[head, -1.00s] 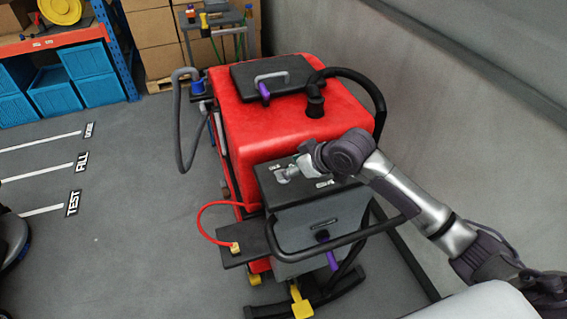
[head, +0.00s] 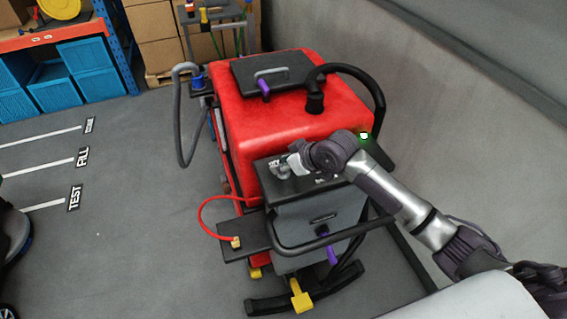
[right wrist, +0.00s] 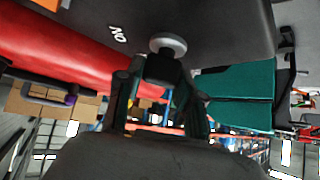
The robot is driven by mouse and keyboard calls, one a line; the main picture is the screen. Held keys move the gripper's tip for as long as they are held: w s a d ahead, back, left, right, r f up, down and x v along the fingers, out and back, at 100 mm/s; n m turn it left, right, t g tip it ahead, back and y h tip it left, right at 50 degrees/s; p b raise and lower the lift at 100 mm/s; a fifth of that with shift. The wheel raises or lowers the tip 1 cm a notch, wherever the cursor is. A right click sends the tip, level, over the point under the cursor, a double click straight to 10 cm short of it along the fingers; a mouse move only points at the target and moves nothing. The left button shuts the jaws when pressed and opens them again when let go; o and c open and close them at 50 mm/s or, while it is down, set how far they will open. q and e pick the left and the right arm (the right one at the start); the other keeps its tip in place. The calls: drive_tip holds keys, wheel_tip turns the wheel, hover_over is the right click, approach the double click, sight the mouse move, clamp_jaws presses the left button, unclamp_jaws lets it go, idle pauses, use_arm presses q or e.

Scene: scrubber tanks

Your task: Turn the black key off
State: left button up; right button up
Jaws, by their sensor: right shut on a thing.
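The black key (right wrist: 163,68) sits in a round silver lock (right wrist: 167,44) on the dark control panel, beside white "ON" lettering. My right gripper (right wrist: 160,85) is shut on the key, with its fingers on either side of it in the right wrist view. In the head view my right gripper (head: 292,164) reaches in from the right to the panel (head: 268,182) on the red machine. The fingers largely hide the key there, so its turn angle is hard to tell. My left gripper is not in view.
The red scrubber tank (head: 290,115) has a black hose and a black lid (head: 272,75). A dark handlebar (head: 318,243) curves in front of the grey front box. A green light (head: 364,135) glows behind my right arm. A grey wall stands close on the right.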

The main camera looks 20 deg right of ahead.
drive_tip(key=shift+n, duration=0.3)
drive_tip(key=shift+w+d+f+n+g+y+b, duration=0.1)
drive_tip(key=shift+n+g+y+b, duration=0.2)
drive_tip(key=shift+n+y+b, duration=0.15)
drive_tip(key=shift+f+n+g+y+b, duration=0.1)
drive_tip(key=shift+n+g+y+b, duration=0.25)
drive_tip(key=shift+n+b, duration=0.2)
drive_tip(key=n+g+y+b, duration=0.1)
drive_tip(key=n+g+b, duration=0.1)
drive_tip(key=n+b, duration=0.1)
drive_tip(key=n+g+y+b, duration=0.1)
drive_tip(key=n+g+b, duration=0.1)
drive_tip(key=n+b, duration=0.1)
drive_tip(key=shift+b, duration=0.45)
drive_tip(key=shift+r+n+g+y+b, duration=0.15)
drive_tip(key=shift+n+g+y+b, duration=0.15)
drive_tip(key=shift+n+g+b, duration=1.25)
drive_tip(key=shift+n, duration=0.25)
drive_tip(key=o, duration=1.2)
drive_tip(key=shift+c, duration=0.2)
